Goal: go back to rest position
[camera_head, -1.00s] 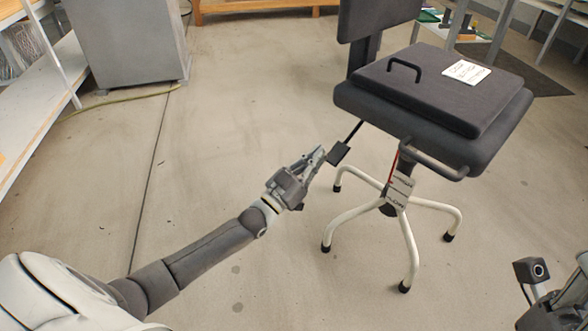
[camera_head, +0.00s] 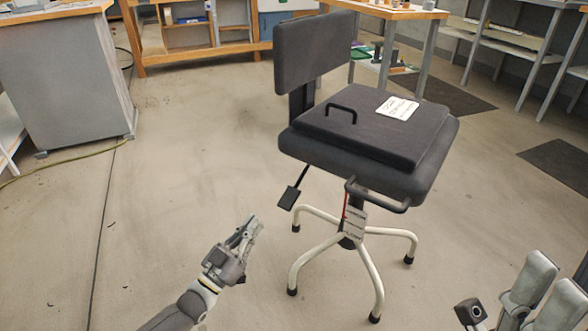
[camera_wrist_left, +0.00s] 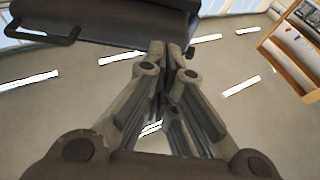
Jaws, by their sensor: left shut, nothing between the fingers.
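My left gripper (camera_head: 250,226) is shut and empty, in the air over the floor at the lower middle of the head view. Its closed fingers also show in the left wrist view (camera_wrist_left: 166,50). It is apart from the dark chair (camera_head: 375,165), which stands to its right; the black paddle of the chair's lever (camera_head: 289,198) lies just up and right of the fingertips.
The chair has a white star base (camera_head: 350,243), a flat dark pad with a black handle (camera_head: 342,111) and a white label (camera_head: 397,107). A grey cabinet (camera_head: 65,85) stands at the left. Wooden benches (camera_head: 190,40) line the back. The floor left of the chair is clear.

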